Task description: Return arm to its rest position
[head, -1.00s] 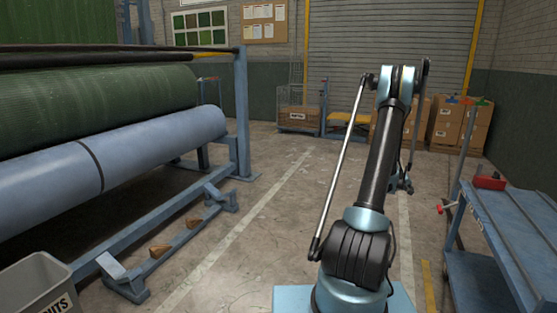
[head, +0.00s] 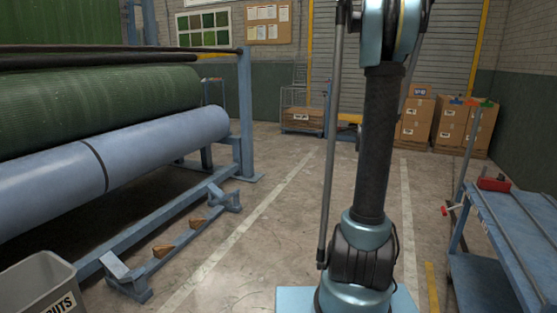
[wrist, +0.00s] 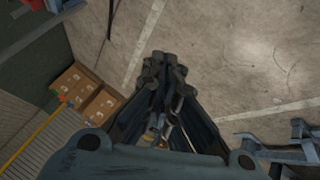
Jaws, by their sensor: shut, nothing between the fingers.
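My arm stands upright in the middle of the head view, its upper end reaching the top edge of the picture. My gripper is hidden or out of frame there. In the wrist view my gripper (wrist: 165,75) points down over bare concrete floor. Its dark fingers come together at the tips, shut and empty. Nothing touches the fingertips.
A turf roll (head: 100,108) and a blue roller (head: 150,145) on a frame stand at left, above a grey bin (head: 38,285). A blue cart (head: 515,235) with a red item (head: 494,183) stands at right. Cardboard boxes (head: 465,125) stand at the back. The floor between is clear.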

